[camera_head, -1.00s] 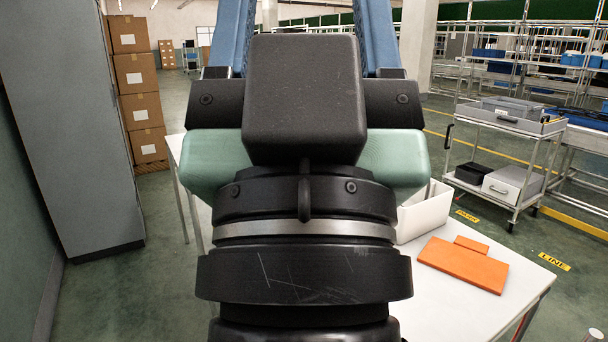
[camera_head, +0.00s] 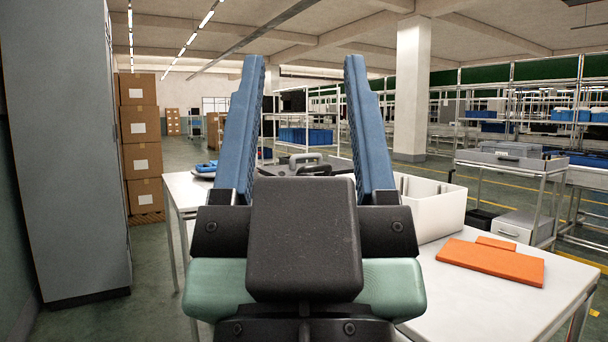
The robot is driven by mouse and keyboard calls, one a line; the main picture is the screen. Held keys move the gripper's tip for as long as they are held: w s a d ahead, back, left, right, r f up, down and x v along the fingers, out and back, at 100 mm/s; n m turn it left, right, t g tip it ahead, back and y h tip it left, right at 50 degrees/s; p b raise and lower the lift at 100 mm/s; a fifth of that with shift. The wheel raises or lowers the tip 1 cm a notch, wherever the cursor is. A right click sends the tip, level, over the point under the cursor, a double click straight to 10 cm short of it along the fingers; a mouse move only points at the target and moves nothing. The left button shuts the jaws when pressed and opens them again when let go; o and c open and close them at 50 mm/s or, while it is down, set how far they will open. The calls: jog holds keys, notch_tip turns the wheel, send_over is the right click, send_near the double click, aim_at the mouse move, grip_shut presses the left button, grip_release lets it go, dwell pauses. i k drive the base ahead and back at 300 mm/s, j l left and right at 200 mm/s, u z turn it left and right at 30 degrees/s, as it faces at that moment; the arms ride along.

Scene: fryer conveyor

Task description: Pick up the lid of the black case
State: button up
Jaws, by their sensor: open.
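My gripper (camera_head: 304,65) points forward with its two long blue fingers spread wide apart, and nothing is between the tips. Through the gap, low between the fingers, part of a dark case (camera_head: 342,161) shows on the white table beyond. A light grey handle (camera_head: 305,157) and a black handle (camera_head: 315,170) show at its top. My gripper's dark body hides the case's lower part, so I cannot tell where lid and case meet. The gripper appears apart from the case.
A white bin (camera_head: 432,210) and orange boards (camera_head: 490,262) are on the white table (camera_head: 480,310) at right. Blue items (camera_head: 206,167) lie at the table's left end. A grey cabinet (camera_head: 65,150) and stacked cartons (camera_head: 141,130) stand left; a cart (camera_head: 512,180) stands right.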

aim_at(290, 169)
jog(key=i+j+z, duration=0.15)
jog(key=i+j, duration=0.25)
jog(key=i+j+z, duration=0.1)
jog(key=i+j, duration=0.25)
jog(key=i+j+z, duration=0.15)
jog(key=i+j, duration=0.2)
jog(key=j, duration=0.2)
jog(key=i+j+z, duration=0.1)
jog(key=i+j, duration=0.25)
jog(key=j, duration=0.15)
jog(key=i+j+z, duration=0.15)
jog(key=i+j, duration=0.15)
jog(key=j, duration=0.2)
jog(key=i+j+z, duration=0.1)
jog(key=i+j, duration=0.15)
jog(key=j, duration=0.3)
jog(key=i+j+z, duration=0.15)
jog(key=j, duration=0.45)
jog(key=i+j+z, duration=0.1)
jog(key=i+j, duration=0.25)
jog(key=j, duration=0.25)
